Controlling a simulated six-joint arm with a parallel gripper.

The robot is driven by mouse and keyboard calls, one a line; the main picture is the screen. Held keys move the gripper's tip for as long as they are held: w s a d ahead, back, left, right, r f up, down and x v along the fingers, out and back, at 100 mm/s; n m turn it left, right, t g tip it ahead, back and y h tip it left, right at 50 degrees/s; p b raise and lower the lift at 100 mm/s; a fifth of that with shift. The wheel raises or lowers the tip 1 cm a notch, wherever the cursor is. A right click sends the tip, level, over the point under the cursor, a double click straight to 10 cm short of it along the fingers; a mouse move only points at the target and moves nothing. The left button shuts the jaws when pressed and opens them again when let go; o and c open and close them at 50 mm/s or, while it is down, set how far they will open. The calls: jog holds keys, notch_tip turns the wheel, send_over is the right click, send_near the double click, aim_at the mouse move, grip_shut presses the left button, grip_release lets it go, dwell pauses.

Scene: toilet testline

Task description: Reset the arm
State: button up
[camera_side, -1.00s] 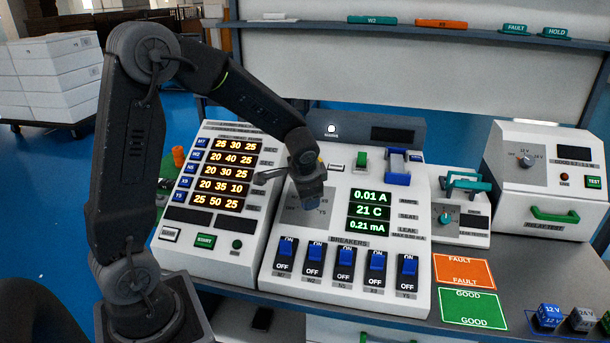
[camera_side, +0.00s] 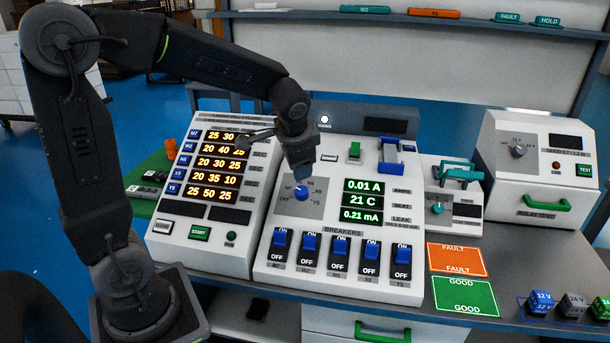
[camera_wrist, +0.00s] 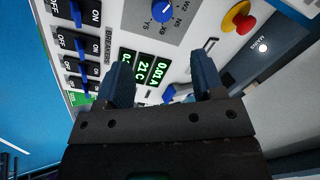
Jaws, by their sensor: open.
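My gripper (camera_wrist: 165,85) is open and empty. In the side view my gripper (camera_side: 301,172) hangs over the middle panel (camera_side: 265,255), just above the blue rotary knob (camera_side: 301,193), and looks apart from it. The knob also shows in the wrist view (camera_wrist: 164,11), beyond the fingers. The green display (camera_side: 363,200) reads 0.01 A, 21 C and 0.21 mA. The blue breaker switches (camera_side: 310,245) stand in a row below it. In the wrist view, a red and yellow button (camera_wrist: 238,18) lies to the right of the knob.
The left panel with timer displays (camera_side: 222,163) stands beside the middle one. A relay tester (camera_side: 540,165) stands at the right. FAULT (camera_side: 458,259) and GOOD (camera_side: 464,296) mats and small relay blocks (camera_side: 540,303) lie at the front right. A shelf (camera_side: 400,17) runs behind.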

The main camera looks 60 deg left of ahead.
jog(key=s+d+r+n+t+h, duration=0.1)
jog(key=s+d+r+h, duration=0.1)
jog(key=s+d, duration=0.3)
jog(key=s+d+r+n+t+h, duration=0.1)
jog(key=s+d, duration=0.5)
jog(key=s, duration=0.6)
jog(key=shift+d+r+n+h, duration=0.25)
jog(key=shift+r+n+h, duration=0.15)
jog(key=shift+r+h, duration=0.15)
jog(key=shift+w, duration=0.1)
jog(key=n+g+y, duration=0.2)
jog(key=n+y, duration=0.1)
jog(key=n, duration=0.6)
send_over(301, 191)
jog(key=s+d, duration=0.3)
jog(key=s, duration=0.1)
notch_tip(301, 191, down, 4)
jog(key=x, duration=1.3)
jog(key=shift+w+d+f, duration=0.1)
jog(key=shift+w+d, duration=0.05)
